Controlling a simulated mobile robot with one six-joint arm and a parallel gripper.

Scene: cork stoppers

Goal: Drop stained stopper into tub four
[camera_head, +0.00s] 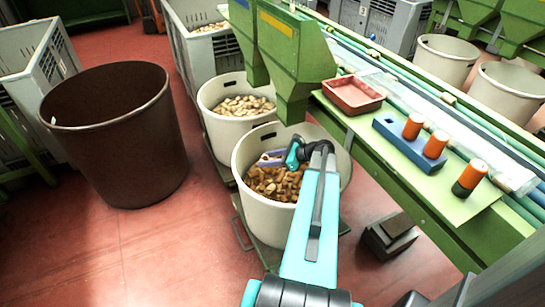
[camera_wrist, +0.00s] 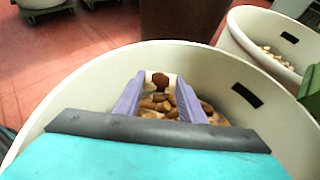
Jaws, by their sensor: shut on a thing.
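My gripper (camera_wrist: 161,86) has purple fingers and is shut on a dark brown stained stopper (camera_wrist: 160,77), held at the fingertips. In the head view my gripper (camera_head: 271,159) is inside the upper part of a cream tub (camera_head: 252,205), over a heap of tan corks (camera_head: 275,186). The same tub's wall surrounds the gripper in the wrist view (camera_wrist: 262,112). The stopper is too small to make out clearly in the head view. No tub number is readable.
A second cream tub (camera_head: 210,100) with pale corks stands just behind. A big brown bin (camera_head: 120,150) is at left. Green hoppers (camera_head: 295,60) overhang the tubs. The green bench (camera_head: 440,185) at right carries a red tray (camera_head: 353,94) and a blue block (camera_head: 395,133) with orange-topped pieces.

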